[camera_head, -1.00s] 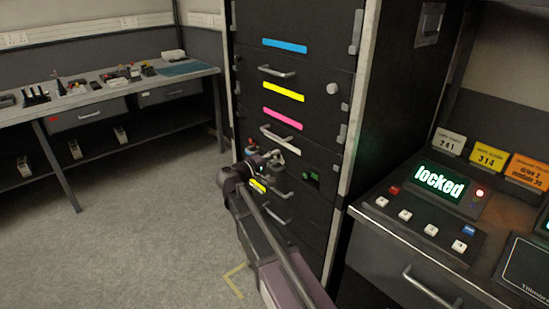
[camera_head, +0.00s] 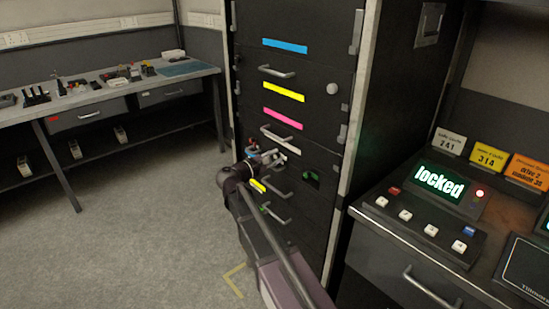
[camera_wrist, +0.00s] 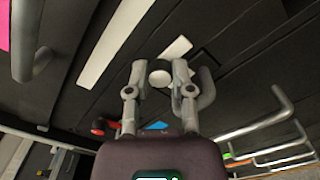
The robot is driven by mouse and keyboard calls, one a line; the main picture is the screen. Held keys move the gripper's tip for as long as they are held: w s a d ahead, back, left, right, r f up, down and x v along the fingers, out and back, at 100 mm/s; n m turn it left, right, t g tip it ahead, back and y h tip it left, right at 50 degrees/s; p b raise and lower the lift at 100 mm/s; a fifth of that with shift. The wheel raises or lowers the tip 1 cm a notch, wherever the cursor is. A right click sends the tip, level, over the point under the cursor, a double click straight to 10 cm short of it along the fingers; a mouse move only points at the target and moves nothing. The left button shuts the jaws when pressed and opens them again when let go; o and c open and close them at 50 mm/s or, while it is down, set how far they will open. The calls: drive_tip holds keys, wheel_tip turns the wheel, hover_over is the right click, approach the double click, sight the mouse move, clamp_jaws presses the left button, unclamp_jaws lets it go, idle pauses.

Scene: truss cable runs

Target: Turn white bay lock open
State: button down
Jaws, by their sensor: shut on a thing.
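My gripper (camera_head: 276,157) is at the front of the dark cabinet (camera_head: 325,120), just below the pink strip and a handle. In the wrist view my gripper (camera_wrist: 160,76) has its two fingers on either side of a small pale round knob (camera_wrist: 160,73), shut on it. A short white bar (camera_wrist: 175,47) shows just past the knob. A longer white strip (camera_wrist: 115,42) on the bay front lies to the left. The lock display (camera_head: 440,182) on the right console reads "locked". In the head view the fingers hide the knob.
Metal bay handles stick out near my gripper, one (camera_wrist: 30,40) at left and several (camera_wrist: 284,110) at right in the wrist view. A dark recess (camera_head: 311,179) lies right of my gripper. A cluttered bench (camera_head: 110,82) stands at left, with clear floor (camera_head: 150,200) before it.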

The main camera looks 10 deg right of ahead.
drive_tip(key=shift+w+d+r, duration=0.1)
drive_tip(key=shift+w+d, duration=0.05)
idle(0.3)
drive_tip(key=shift+c, duration=2.4)
unclamp_jaws()
drive_tip(key=shift+d, duration=0.1)
drive_tip(key=shift+a, duration=0.2)
drive_tip(key=v, duration=1.2)
drive_tip(key=shift+d, duration=0.1)
